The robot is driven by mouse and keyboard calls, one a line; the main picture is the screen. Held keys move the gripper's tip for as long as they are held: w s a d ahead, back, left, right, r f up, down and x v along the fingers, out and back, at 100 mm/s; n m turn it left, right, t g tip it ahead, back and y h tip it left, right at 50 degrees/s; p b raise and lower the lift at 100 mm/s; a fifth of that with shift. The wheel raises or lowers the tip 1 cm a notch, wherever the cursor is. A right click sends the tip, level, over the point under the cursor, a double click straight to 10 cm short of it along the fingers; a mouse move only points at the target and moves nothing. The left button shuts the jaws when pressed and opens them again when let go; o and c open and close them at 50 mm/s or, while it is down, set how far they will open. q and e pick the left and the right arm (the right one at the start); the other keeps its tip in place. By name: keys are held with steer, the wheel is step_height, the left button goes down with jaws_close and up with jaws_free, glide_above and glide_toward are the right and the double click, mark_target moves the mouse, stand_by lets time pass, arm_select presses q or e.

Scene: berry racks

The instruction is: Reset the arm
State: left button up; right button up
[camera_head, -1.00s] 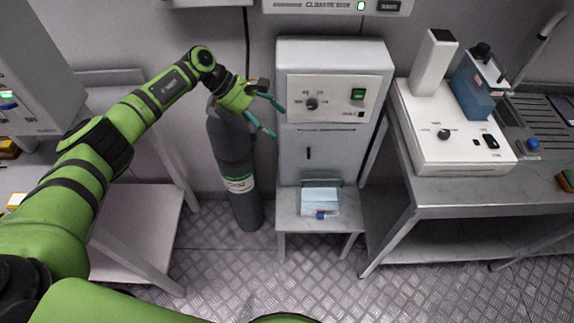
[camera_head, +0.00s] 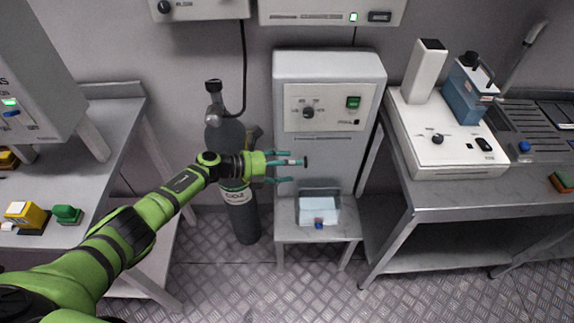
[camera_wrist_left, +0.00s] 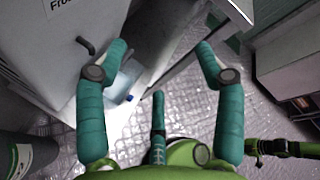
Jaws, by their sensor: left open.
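My left arm reaches in from the left in the head view. Its green gripper with teal fingers (camera_head: 290,168) is open and empty, in front of the white cabinet's (camera_head: 330,65) lower door, close to the dark handle (camera_head: 306,161). Whether a finger touches the handle cannot be told. In the left wrist view the teal fingers (camera_wrist_left: 160,60) are spread apart with nothing between them, over the patterned metal floor. My right gripper does not show in the head view. A green and black part at the right edge of the wrist view is unclear.
A grey gas cylinder (camera_head: 245,222) stands behind my forearm. A bench (camera_head: 435,203) with instruments is at right, and a table (camera_head: 110,115) at left. Floor (camera_head: 300,295) in front is clear.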

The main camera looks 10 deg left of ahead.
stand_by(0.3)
arm_select(q)
steer(key=s+a+f+n+t+y, duration=0.1)
steer(key=s+a+f+n+y, duration=0.2)
steer(key=s+f+n, duration=0.35)
steer(key=s+a+f+n+t+y, duration=0.1)
steer(key=s+a+f+n+y, duration=0.15)
steer(key=f+n, duration=0.6)
steer(key=s+a+f+n+t+y, duration=0.1)
steer(key=s+a+f+n+y, duration=0.2)
steer(key=s+f+n, duration=0.45)
steer(key=s+f+n+g+y, duration=0.1)
steer(key=s+f+n+g, duration=0.2)
steer(key=s, duration=0.8)
steer(key=s+a+f+n+g+y, duration=0.1)
steer(key=s+f+n+g, duration=0.2)
steer(key=s, duration=0.9)
steer(key=s+a+f+n+g+y, duration=0.1)
steer(key=s+f+n+g+y, duration=0.1)
steer(key=s+f+n, duration=0.4)
steer(key=s+f+g, duration=0.1)
steer(key=s+f, duration=0.2)
steer(key=s, duration=0.3)
steer(key=shift+s+f, duration=0.2)
steer(key=shift+f, duration=0.1)
steer(key=shift+w, duration=0.1)
